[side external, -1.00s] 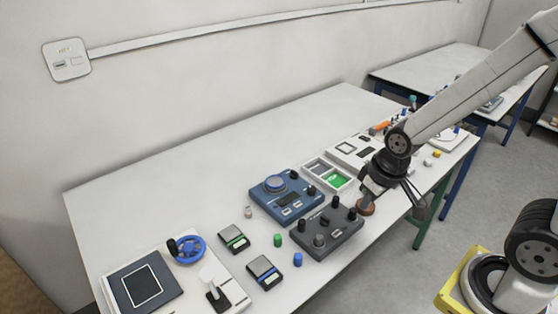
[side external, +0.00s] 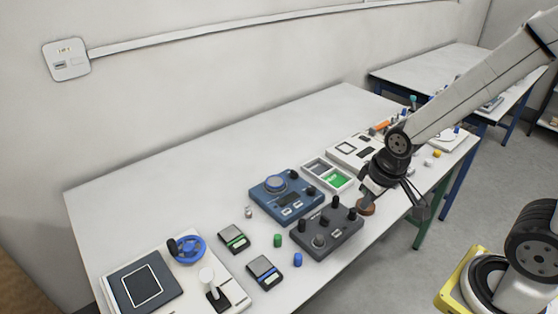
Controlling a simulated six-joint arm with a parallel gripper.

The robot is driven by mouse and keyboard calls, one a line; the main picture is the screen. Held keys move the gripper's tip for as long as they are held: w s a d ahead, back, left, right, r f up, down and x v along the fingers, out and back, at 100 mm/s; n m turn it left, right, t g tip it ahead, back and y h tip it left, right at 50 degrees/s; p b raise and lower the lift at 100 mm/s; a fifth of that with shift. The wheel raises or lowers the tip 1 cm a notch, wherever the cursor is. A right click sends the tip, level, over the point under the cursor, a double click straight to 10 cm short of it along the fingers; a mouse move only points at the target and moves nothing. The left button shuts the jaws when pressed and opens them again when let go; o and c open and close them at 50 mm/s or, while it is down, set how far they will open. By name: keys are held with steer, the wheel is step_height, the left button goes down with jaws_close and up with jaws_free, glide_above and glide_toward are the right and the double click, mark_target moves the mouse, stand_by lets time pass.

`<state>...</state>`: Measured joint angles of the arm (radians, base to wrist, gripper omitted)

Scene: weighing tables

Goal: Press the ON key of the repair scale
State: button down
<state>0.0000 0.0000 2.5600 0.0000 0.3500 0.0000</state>
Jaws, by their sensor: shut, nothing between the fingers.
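A blue device with a round pan (side external: 275,184), a dark display and two pale keys stands on the white table; it looks like a scale. Two small dark scale-like devices, one with a green strip (side external: 234,239) and one with a blue strip (side external: 264,272), lie nearer the front left. No readable label tells which is the repair scale, and an ON marking is too small to read. My gripper (side external: 418,206) is shut and empty, at the table's front edge, right of the dark knobbed box and apart from the blue device.
A dark box with knobs (side external: 327,233) stands between my gripper and the small devices. A two-part tray (side external: 315,166) lies behind. A brown round object (side external: 366,208) sits near the gripper. A panel with a blue wheel (side external: 188,249) is at front left. The table's back left is clear.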

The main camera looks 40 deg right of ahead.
steer(key=shift+w, duration=0.1)
stand_by(0.5)
steer(key=n+t+y, duration=0.2)
steer(key=n+t, duration=0.4)
steer(key=n, duration=0.5)
glide_above(289, 212)
step_height(289, 212, down, 7)
steer(key=shift+f, duration=0.15)
steer(key=shift+f, duration=4.2)
steer(key=shift+d+f, duration=0.1)
steer(key=shift+f, duration=0.3)
